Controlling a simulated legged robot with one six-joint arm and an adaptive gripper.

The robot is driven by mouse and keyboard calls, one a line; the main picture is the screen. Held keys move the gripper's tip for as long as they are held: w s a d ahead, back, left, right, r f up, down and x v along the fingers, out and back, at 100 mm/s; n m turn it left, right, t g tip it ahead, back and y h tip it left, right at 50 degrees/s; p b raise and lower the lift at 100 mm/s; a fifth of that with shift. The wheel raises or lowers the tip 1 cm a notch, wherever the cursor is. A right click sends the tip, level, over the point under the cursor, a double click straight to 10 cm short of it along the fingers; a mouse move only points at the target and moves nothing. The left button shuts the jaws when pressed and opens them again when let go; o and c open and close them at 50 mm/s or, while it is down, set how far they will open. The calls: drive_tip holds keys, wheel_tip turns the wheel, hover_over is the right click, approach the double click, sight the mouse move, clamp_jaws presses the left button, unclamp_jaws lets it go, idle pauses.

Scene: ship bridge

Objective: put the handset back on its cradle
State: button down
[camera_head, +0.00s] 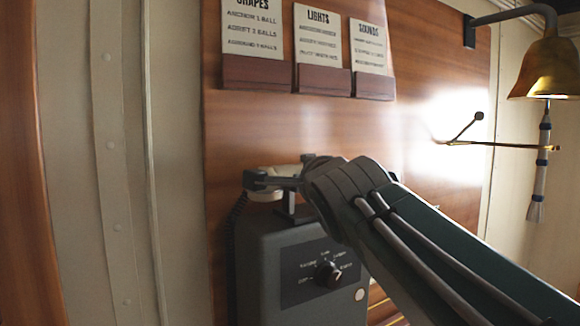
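The cream handset (266,196) is at the top of a grey telephone box (262,250), with one rounded end showing at the left and its body partly covered. My gripper (262,182) reaches in from the right and is shut on the handset, with a dark finger across its near side. The far finger is hidden. The dark cradle (291,208) stands up from the box top just below the gripper. I cannot tell whether the handset touches it. A dark coiled cord (233,222) hangs at the left of the box.
The box has a dial knob (327,274) on its front. Card holders (322,80) are on the wooden panel above. A brass bell (552,68) with a rope (543,150) hangs at the right. My arm covers the lower right; the panel left of the box is clear.

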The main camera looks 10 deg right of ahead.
drive_tip(key=shift+r, duration=0.1)
drive_tip(key=shift+c, duration=1.7)
unclamp_jaws()
drive_tip(key=s, duration=1.2)
drive_tip(key=shift+a, duration=0.4)
